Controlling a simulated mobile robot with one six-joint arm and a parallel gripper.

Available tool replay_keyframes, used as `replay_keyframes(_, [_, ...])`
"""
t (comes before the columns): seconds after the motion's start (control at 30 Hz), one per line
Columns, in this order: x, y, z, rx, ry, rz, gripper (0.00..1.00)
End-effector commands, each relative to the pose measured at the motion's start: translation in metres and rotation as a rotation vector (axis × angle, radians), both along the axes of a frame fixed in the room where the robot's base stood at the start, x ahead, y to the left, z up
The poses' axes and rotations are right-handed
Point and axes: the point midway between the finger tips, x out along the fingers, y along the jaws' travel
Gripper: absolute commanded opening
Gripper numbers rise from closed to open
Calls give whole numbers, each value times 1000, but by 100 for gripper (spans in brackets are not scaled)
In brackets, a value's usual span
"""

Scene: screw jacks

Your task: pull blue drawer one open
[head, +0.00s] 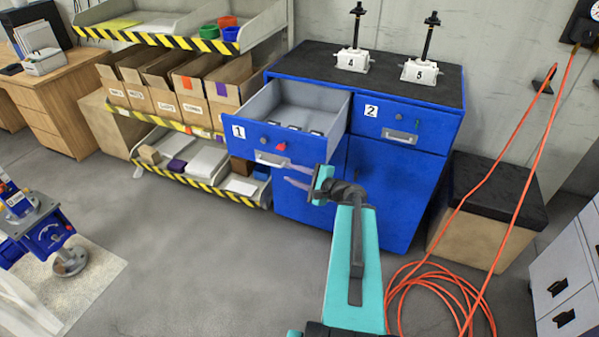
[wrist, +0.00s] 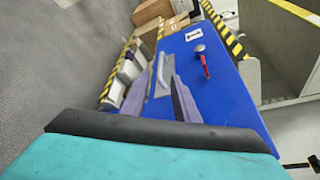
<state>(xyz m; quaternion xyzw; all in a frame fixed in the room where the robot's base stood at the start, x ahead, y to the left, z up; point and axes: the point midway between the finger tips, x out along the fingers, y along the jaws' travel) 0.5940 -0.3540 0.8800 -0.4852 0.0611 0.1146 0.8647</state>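Blue drawer one (head: 245,138), labelled "1", stands pulled out of the blue cabinet (head: 385,195), its grey inside showing. Its front also shows in the wrist view (wrist: 225,95). Its pale bar handle (head: 272,159) is low on the front, with a round knob and a red tag above. My gripper (head: 296,176) is in front of the drawer, just right of the handle in the head view. In the wrist view its two fingers (wrist: 158,82) are apart, one on each side of the handle (wrist: 161,74). I cannot tell whether they touch it.
Drawer two (head: 400,125) is shut. Two screw jacks, 4 (head: 352,60) and 5 (head: 420,71), stand on the cabinet top. A shelf rack with boxes (head: 180,88) is at the left. An orange hose (head: 430,285) coils on the floor at the right.

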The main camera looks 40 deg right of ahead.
Motion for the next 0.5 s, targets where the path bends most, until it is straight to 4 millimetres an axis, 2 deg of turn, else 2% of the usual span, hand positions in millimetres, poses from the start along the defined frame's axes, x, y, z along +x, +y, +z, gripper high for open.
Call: replay_keyframes(0.5, [-23, -4, 7, 1, 1, -1, 28])
